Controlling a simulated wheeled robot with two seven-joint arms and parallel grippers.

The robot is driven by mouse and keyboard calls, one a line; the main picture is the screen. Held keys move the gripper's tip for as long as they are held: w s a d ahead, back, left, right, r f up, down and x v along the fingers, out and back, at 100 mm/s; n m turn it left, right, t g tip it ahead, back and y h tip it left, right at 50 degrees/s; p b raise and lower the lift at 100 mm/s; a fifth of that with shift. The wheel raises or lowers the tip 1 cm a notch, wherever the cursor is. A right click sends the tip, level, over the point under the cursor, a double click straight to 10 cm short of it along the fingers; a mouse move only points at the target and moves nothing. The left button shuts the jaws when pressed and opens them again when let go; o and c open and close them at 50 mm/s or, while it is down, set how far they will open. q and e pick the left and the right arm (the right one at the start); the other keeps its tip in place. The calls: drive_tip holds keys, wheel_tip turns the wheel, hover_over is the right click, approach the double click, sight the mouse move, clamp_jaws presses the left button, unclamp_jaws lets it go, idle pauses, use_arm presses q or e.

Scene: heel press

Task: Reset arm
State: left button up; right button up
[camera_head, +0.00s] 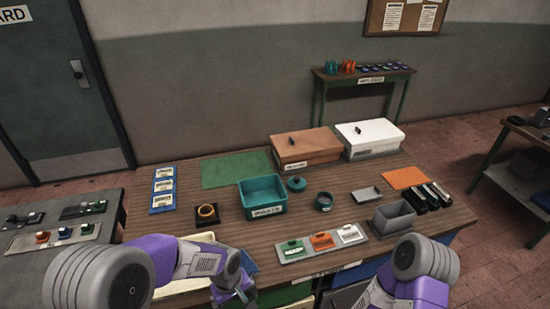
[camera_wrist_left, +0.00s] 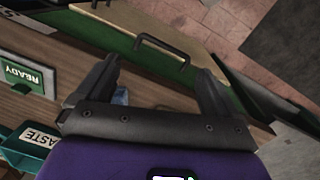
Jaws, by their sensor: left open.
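My left arm (camera_head: 180,258) reaches in from the lower left of the head view. My left gripper (camera_head: 236,296) is low at the front edge of the wooden table (camera_head: 345,185). In the left wrist view the same gripper (camera_wrist_left: 158,70) has its two dark fingers wide apart, with nothing held between them. My right arm (camera_head: 425,262) enters at the lower right of the head view, and its gripper is out of the picture.
A cream panel with a dark handle (camera_wrist_left: 163,48) and green edging lies beyond the left fingers. A teal bin (camera_head: 263,197), small trays, a grey open box (camera_head: 392,217) and lidded boxes (camera_head: 305,150) stand on the table. A side table (camera_head: 60,235) is at left.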

use_arm(q)
drive_tip(key=s+f+m+h+b, duration=0.1)
drive_tip(key=s+f, duration=0.3)
drive_tip(key=f, duration=0.7)
drive_tip(key=s+f+m+h+b, duration=0.2)
drive_tip(key=s+f, duration=0.3)
drive_tip(key=f, duration=0.7)
drive_tip(key=shift+s+d+f+m+t+b, duration=0.2)
drive_tip(key=shift+d+m+t+b, duration=0.2)
drive_tip(key=shift+b, duration=0.35)
use_arm(e)
drive_tip(key=f, duration=0.5)
drive_tip(key=shift+w, duration=0.3)
